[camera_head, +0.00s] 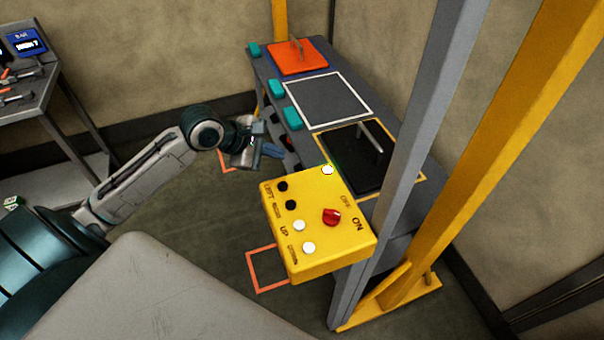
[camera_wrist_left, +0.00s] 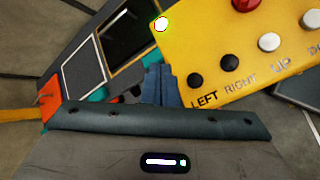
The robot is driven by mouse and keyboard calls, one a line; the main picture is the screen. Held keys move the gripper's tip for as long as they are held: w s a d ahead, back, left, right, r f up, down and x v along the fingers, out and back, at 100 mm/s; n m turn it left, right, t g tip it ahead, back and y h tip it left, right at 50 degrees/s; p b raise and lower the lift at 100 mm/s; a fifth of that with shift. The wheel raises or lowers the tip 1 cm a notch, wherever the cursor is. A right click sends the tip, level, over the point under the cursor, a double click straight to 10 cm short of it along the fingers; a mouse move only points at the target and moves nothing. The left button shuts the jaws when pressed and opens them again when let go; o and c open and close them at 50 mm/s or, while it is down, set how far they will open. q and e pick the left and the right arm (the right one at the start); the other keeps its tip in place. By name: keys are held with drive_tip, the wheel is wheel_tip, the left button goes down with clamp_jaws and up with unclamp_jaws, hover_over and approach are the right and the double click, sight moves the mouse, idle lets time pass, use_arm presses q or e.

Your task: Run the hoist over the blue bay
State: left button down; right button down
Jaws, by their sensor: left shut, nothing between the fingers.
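A yellow control box (camera_head: 312,255) stands before the grey post. It has two black buttons, LEFT (camera_head: 282,186) and RIGHT (camera_head: 291,205), two white ones, UP (camera_head: 299,226) and DOWN (camera_head: 308,247), a red knob (camera_head: 331,217) by OFF and ON, and a bright lamp (camera_head: 327,170). My left gripper (camera_head: 270,150) is shut and empty, apart from the box in the head view. In the left wrist view its fingertips (camera_wrist_left: 158,82) show left of the LEFT button (camera_wrist_left: 195,80). My right gripper is out of view.
A grey bench (camera_head: 262,68) holds an orange plate (camera_head: 290,66) with a handle, a white-outlined bay (camera_head: 328,98) and a yellow-edged black bay (camera_head: 345,158). Teal blocks (camera_head: 277,89) line its edge. A yellow post (camera_head: 500,130) stands right. A tool table (camera_head: 40,90) is at left.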

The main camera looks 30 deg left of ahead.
use_arm(q)
drive_tip(key=b, duration=0.7)
hover_over(278, 186)
wheel_tip(278, 186, down, 6)
drive_tip(key=shift+f, duration=0.1)
drive_tip(key=shift+f+p, duration=0.25)
drive_tip(key=shift+p, duration=0.1)
drive_tip(key=shift+f, duration=0.55)
idle(0.7)
idle(0.7)
